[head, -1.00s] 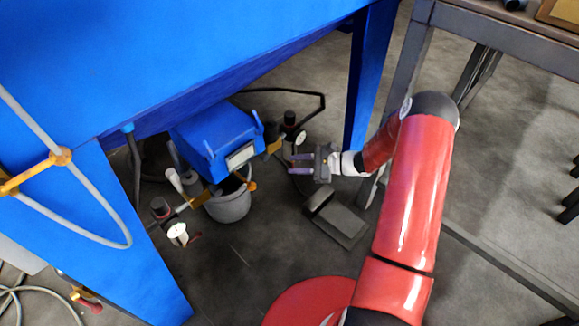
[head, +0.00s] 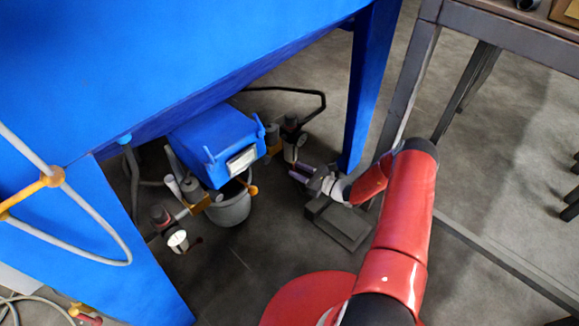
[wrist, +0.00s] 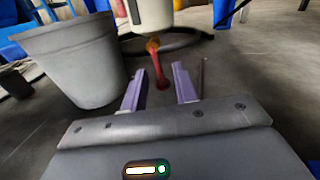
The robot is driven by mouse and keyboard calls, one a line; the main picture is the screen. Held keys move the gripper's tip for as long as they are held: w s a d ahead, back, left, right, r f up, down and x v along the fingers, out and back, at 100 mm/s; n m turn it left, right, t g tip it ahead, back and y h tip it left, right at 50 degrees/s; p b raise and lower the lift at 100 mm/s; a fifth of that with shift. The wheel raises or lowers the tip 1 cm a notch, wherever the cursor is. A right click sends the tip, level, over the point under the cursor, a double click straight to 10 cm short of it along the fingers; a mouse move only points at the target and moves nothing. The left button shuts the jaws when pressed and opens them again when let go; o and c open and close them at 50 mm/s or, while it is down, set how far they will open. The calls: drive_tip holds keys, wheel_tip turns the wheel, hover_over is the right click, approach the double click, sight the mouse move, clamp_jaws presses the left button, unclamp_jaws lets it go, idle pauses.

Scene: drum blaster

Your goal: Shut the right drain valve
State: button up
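The right drain valve shows in the head view as a white cylinder (head: 290,152) below dark fittings, right of the blue box. In the wrist view its white body (wrist: 150,14) hangs at the top, with a red handle (wrist: 160,66) pointing down from an orange joint. My gripper (head: 299,172) is just below and right of the valve. In the wrist view my gripper (wrist: 159,72) has its two purple fingers apart and empty. The red handle appears between and beyond the fingertips; I cannot tell whether they touch it.
A grey bucket (head: 232,208) stands left of my gripper, under the blue box (head: 214,140). A second valve with a white cylinder (head: 177,240) is further left. A blue leg (head: 368,85) and a dark floor block (head: 345,228) are close on the right.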

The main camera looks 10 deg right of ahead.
sight(295, 169)
drive_tip(key=shift+x, duration=2.05)
clamp_jaws()
